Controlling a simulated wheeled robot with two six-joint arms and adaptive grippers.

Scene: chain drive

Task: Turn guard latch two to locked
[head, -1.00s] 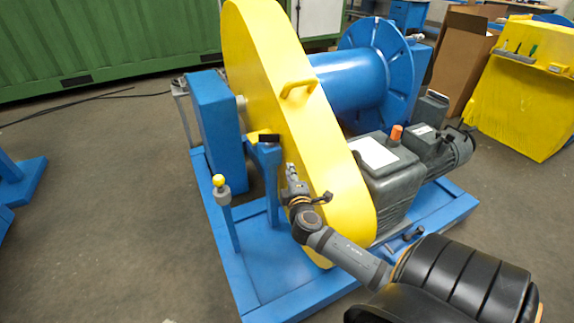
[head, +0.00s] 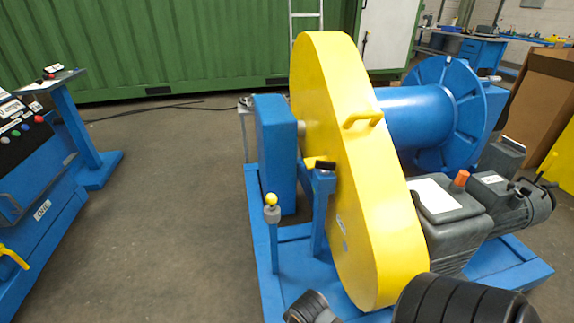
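The yellow chain guard (head: 345,150) stands upright on the blue machine frame (head: 262,262), closed around the drive. At its left face, a blue post (head: 318,212) carries a black block (head: 326,165) with a yellow tab (head: 314,161) beside it, apparently a guard latch. I cannot tell which number it has or whether it is locked. A shorter post has a yellow ball knob (head: 271,199) on a grey collar. Neither gripper is in view; only dark parts of my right arm show at the bottom edge.
A blue drum (head: 415,115) and a grey motor unit (head: 450,215) sit behind the guard. A blue control console (head: 40,205) stands at the left. Open floor (head: 170,220) lies between console and machine. A green container wall (head: 190,50) closes the back.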

